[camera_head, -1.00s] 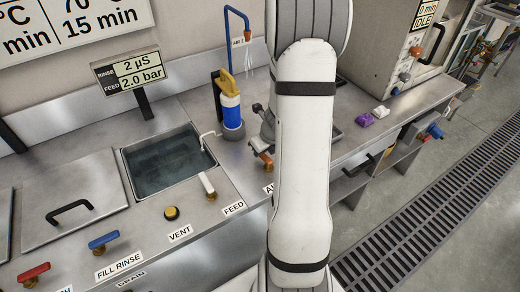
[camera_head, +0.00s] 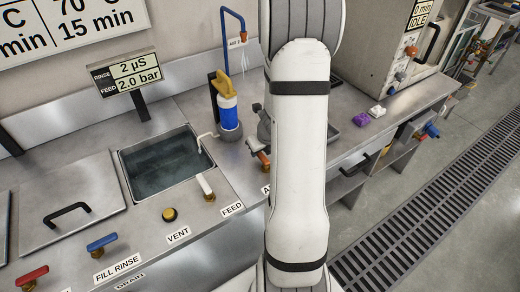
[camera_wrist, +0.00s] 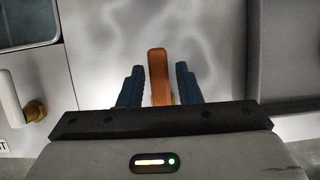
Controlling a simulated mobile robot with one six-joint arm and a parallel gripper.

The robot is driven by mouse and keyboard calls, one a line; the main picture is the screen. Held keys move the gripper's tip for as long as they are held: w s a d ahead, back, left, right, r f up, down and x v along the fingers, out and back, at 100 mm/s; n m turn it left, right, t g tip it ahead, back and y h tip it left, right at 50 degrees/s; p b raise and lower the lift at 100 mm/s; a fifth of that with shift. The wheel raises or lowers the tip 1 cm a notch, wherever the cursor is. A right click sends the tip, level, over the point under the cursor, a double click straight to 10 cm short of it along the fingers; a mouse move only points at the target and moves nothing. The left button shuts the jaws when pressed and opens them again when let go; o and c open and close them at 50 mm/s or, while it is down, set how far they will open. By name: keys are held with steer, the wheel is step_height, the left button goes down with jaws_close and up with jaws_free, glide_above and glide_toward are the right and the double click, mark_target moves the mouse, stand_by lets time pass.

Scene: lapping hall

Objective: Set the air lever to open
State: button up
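The air lever (camera_head: 259,158) is an orange-brown handle at the front of the steel counter, just left of my arm in the head view. The label below it is mostly hidden by my arm; only its first letters show. In the wrist view the lever (camera_wrist: 158,78) stands between the two dark blue fingers of my gripper (camera_wrist: 160,67). The fingers are open, one on each side of the lever, with a visible gap on both sides. In the head view my arm hides most of the gripper.
A white feed handle (camera_head: 205,185) stands left of the lever, beside a water-filled basin (camera_head: 165,165). A blue and yellow bottle (camera_head: 228,110) stands behind the lever. Purple (camera_head: 362,119) and white pieces lie on the counter to the right, near a grey cabinet (camera_head: 385,40).

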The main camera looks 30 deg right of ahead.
steer(key=shift+o, duration=1)
steer(key=p+v, duration=0.4)
steer(key=v, duration=0.3)
steer(key=shift+s+r, duration=0.2)
steer(key=shift+r, duration=0.2)
